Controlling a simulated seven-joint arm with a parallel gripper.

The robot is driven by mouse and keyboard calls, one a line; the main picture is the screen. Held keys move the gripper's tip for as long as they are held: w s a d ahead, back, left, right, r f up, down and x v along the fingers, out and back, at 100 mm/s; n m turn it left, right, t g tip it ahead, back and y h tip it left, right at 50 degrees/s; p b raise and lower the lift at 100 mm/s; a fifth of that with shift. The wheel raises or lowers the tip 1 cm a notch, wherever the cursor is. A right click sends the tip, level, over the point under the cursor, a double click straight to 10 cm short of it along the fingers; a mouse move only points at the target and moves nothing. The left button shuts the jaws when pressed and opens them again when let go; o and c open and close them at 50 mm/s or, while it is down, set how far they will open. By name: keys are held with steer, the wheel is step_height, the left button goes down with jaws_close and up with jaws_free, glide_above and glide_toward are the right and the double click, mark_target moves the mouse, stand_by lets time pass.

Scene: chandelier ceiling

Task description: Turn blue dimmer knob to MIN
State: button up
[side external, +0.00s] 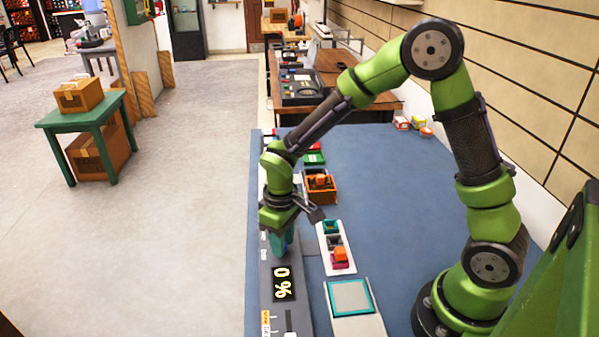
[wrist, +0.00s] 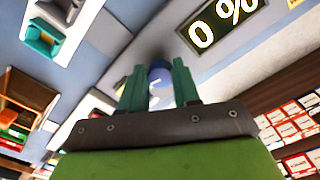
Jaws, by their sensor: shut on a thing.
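The blue dimmer knob (wrist: 158,74) sits on the grey panel (wrist: 150,28) and shows between my fingertips in the wrist view. My gripper (wrist: 156,86) has its teal fingers on either side of the knob and is shut on it. In the side view my gripper (side external: 280,246) points down at the panel (side external: 265,290) and hides the knob. The display (side external: 284,284) beside it reads 0 %, also in the wrist view (wrist: 222,22). A small white mark shows on the knob, but its exact angle is too blurred to tell.
A white tray (side external: 324,262) with small coloured blocks lies right of the panel. A teal-framed pad (side external: 350,298) is nearer the front. An orange-brown bin (side external: 320,194) stands behind the tray. The blue table's (side external: 392,210) middle is clear.

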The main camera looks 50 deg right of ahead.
mark_target(288, 254)
steer(key=shift+n, duration=0.6)
steer(key=o, duration=1.1)
steer(key=shift+c, duration=0.2)
step_height(288, 254, up, 17)
steer(key=shift+w, duration=0.1)
steer(key=s+d+r+m+t+y, duration=0.1)
steer(key=s+d+r+m+t, duration=0.1)
steer(key=s, duration=0.5)
steer(key=s+d+r+m+t+y, duration=0.1)
steer(key=s+d+m+t, duration=0.1)
steer(key=s+m+t, duration=0.3)
steer(key=shift+s+r, duration=0.4)
steer(key=shift+s, duration=0.45)
